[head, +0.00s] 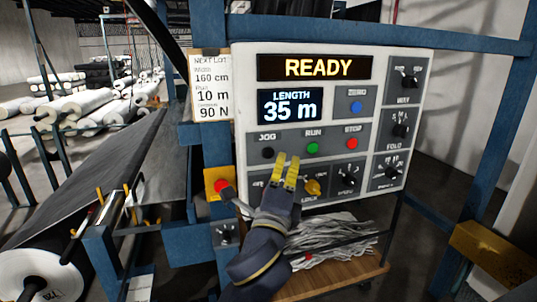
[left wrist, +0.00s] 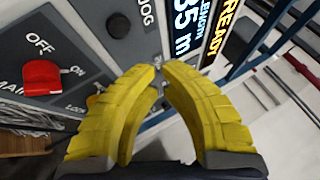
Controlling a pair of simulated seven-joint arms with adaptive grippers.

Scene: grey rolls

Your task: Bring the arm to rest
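My left gripper (head: 286,170) is in front of the lower part of the grey control panel (head: 425,75) in the head view, its yellow fingers pointing up below the JOG and RUN buttons. In the left wrist view its two curved fingers (left wrist: 158,72) come together at the tips with nothing visible between them. A red MAIN switch (left wrist: 45,75) with OFF and ON marks shows to the left of the fingers in that view; in the head view the gripper hides it. The panel's displays read READY (head: 318,67) and LENGTH 35 m (head: 290,105). My right gripper is not in view.
A red emergency button (head: 222,186) on a yellow plate is left of my gripper. A yellow knob (head: 313,187) is close to its right. Blue frame posts (head: 491,120) stand around the panel. Grey scraps (head: 335,235) lie on a wooden shelf below. Rolls (head: 85,105) lie at left.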

